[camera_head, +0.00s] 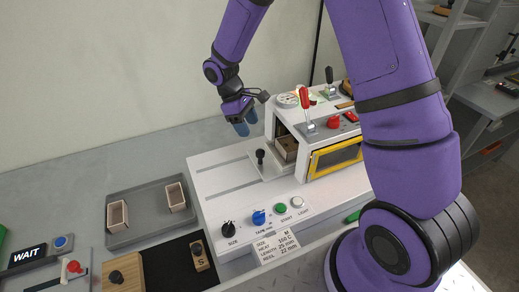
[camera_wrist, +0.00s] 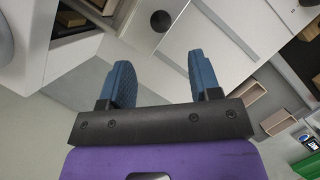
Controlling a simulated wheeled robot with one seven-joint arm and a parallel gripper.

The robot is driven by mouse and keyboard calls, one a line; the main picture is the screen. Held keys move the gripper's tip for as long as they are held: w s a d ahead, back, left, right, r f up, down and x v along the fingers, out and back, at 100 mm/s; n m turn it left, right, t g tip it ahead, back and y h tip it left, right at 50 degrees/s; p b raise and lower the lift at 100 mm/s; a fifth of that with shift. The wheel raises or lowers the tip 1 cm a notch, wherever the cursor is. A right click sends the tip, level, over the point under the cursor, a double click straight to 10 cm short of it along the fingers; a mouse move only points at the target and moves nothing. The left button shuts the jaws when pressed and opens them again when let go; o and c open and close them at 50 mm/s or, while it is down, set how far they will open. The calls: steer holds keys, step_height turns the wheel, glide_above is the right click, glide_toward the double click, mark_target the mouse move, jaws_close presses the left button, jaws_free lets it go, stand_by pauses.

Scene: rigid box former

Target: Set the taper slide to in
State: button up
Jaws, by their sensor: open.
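The slide, which I take to be the taper slide, is a flat pale plate (camera_head: 270,168) with an upright black knob (camera_head: 260,156). It lies on the white machine deck, at the left of the raised housing's opening. In the wrist view the round black knob (camera_wrist: 160,21) shows beyond the fingertips, on a pale plate. My gripper (camera_head: 245,122) is open and empty, with blue fingers pointing down, behind and above the knob. In the wrist view my gripper (camera_wrist: 159,62) has clear space between its fingers; neither touches the knob.
The white housing (camera_head: 292,112) holds a brown block (camera_head: 287,147) in its opening; a red-handled lever (camera_head: 306,105) stands on it. A blue dial (camera_head: 259,217) and black dial (camera_head: 229,228) sit in front. A grey tray (camera_head: 146,198) with two small boxes lies left.

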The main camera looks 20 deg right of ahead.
mark_target(259, 150)
steer(key=x, duration=1)
steer(key=shift+f, duration=0.2)
steer(key=shift+c, duration=0.4)
